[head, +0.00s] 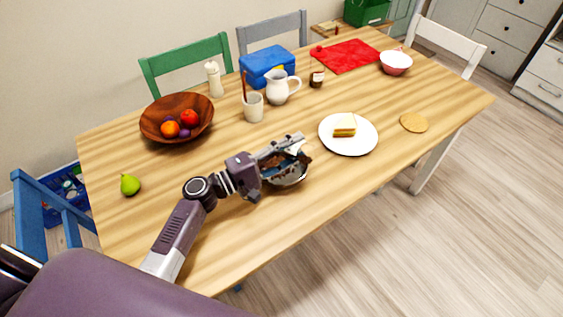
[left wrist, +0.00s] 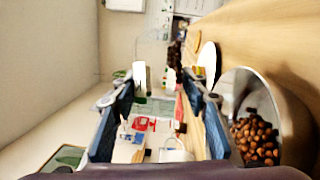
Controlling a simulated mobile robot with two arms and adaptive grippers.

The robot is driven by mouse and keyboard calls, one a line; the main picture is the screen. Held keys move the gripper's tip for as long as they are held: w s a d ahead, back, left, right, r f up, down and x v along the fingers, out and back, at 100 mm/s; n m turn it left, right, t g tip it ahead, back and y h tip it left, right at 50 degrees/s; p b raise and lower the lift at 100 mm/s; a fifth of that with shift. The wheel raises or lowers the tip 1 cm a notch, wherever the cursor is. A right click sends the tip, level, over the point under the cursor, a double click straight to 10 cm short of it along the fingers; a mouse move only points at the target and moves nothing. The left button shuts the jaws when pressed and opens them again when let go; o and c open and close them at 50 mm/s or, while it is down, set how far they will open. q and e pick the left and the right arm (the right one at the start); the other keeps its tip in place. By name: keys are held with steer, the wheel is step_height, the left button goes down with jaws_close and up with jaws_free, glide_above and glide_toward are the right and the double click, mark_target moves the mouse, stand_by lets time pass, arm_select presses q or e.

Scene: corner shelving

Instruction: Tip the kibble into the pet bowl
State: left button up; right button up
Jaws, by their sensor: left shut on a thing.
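My left gripper (head: 295,146) is over the middle of the table, low above a silvery metal bowl (head: 287,181). In the left wrist view the bowl (left wrist: 240,85) is right beside one finger, with brown round kibble (left wrist: 254,139) gathered inside it. The left gripper (left wrist: 160,108) is shut on a pale printed thing (left wrist: 130,136) with red and blue marks, seen between the fingers. Its shape is unclear, and the gripper hides most of it in the head view. I cannot tell whether the bowl touches the gripper. My right gripper is out of view.
A white plate (head: 333,146) with a sandwich is right of the bowl. A cup (head: 253,107), a pitcher (head: 277,88) and a wooden fruit bowl (head: 160,107) stand behind. A green pear (head: 130,185) is at left. The table's front area is clear.

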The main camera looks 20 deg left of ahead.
arm_select(q)
steer(key=shift+w+a+r+n+b, duration=0.1)
steer(key=shift+a+r+n+b, duration=0.15)
steer(key=shift+n+b, duration=0.3)
stand_by(1.2)
steer(key=shift+r, duration=0.1)
